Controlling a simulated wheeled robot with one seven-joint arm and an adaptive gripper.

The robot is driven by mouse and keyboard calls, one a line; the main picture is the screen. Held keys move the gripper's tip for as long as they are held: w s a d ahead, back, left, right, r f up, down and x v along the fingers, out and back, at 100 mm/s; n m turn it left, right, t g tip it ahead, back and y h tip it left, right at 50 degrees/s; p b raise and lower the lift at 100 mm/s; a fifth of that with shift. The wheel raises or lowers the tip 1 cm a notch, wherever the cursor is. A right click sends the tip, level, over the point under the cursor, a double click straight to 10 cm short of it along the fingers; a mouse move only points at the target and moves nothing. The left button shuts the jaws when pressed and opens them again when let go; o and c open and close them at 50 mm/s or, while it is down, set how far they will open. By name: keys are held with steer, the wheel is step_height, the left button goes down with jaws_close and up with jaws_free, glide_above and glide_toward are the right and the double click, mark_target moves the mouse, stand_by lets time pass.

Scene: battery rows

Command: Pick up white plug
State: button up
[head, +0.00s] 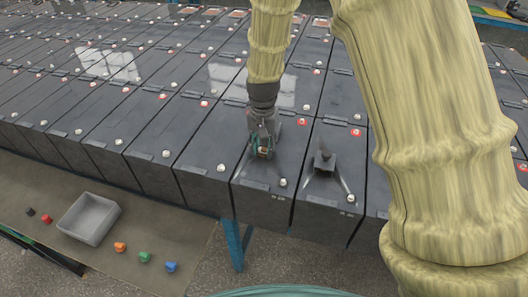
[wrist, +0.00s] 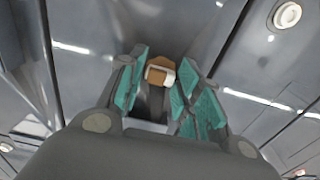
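My gripper (head: 262,153) is low over the front part of a dark grey battery near the middle of the head view. In the wrist view its two teal-padded fingers (wrist: 162,68) are a small gap apart. A small brown and white piece (wrist: 160,75) shows between the fingertips, with a dark stem-like shape below it. I cannot tell whether the fingers touch this piece, or whether it is the white plug. White plugs sit on the battery tops, one at the front edge right of my gripper (head: 283,183) and one in the wrist view's upper right (wrist: 287,15).
Red plugs (head: 302,122) dot the rows. A grey open bin (head: 90,218) sits on the lower left table with loose coloured plugs (head: 144,257) around it. My thick arm covers the right side.

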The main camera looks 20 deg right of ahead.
mark_target(263, 155)
steer(key=shift+w, duration=0.1)
steer(key=shift+c, duration=0.8)
steer(key=shift+r+b, duration=0.4)
steer(key=shift+r, duration=0.15)
steer(key=shift+s+a+r+b, duration=0.1)
steer(key=shift+s+r+b, duration=0.15)
steer(key=shift+r+b, duration=0.25)
steer(key=shift+s+a+r+b, duration=0.1)
steer(key=shift+s+r+b, duration=0.15)
steer(key=shift+r, duration=0.35)
steer(key=s+a+r+b, duration=0.1)
steer(key=s+a+b, duration=0.1)
steer(key=s, duration=0.4)
steer(key=s+a+b, duration=0.2)
steer(key=s+a, duration=0.3)
steer(key=s, duration=0.2)
steer(key=shift+a+r, duration=0.3)
steer(key=shift+r, duration=0.05)
steer(key=shift+c, duration=0.2)
